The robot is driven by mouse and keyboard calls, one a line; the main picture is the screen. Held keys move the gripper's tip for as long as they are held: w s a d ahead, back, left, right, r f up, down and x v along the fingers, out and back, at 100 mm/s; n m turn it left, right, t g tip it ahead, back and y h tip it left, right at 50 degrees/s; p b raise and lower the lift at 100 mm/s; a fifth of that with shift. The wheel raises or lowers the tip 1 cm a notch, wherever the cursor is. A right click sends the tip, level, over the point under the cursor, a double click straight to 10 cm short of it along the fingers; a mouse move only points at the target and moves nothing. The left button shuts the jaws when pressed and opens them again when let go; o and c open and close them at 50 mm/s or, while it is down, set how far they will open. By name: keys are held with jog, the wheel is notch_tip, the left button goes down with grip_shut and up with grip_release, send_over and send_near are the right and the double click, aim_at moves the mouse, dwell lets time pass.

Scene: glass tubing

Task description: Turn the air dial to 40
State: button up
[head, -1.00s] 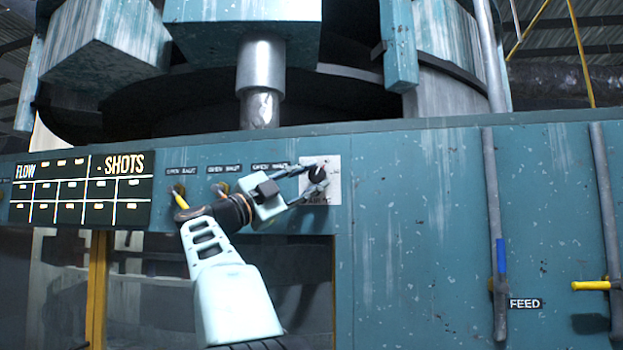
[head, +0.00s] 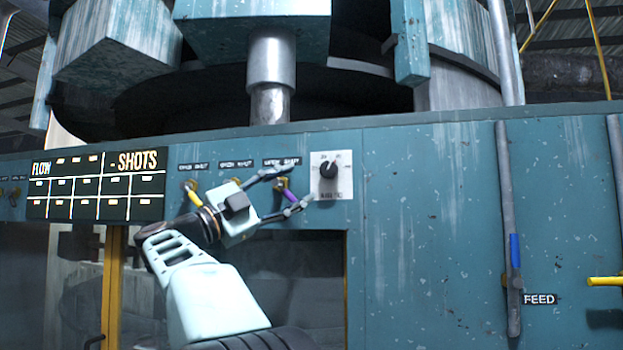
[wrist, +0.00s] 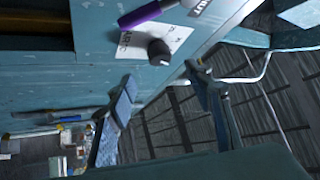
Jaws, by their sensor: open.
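The air dial is a black knob (head: 328,170) on a white square plate (head: 343,188) on the teal panel. Its printed marks are too small to read, so I cannot tell its setting. In the wrist view the knob (wrist: 158,52) stands out from its plate (wrist: 170,38), above and between the fingers. My gripper (head: 296,187) is open and empty, just left of the dial in the head view, with its fingers spread. It also shows open in the wrist view (wrist: 163,88). No finger appears to touch the knob.
A purple-handled lever (head: 286,194) sits just left of the dial, behind my gripper's fingers. A yellow-handled lever (head: 194,197) is further left, by a black SHOTS board (head: 95,184). A blue-handled FEED lever (head: 515,250) stands right. The panel right of the dial is clear.

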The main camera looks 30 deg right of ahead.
jog(key=shift+v, duration=1.5)
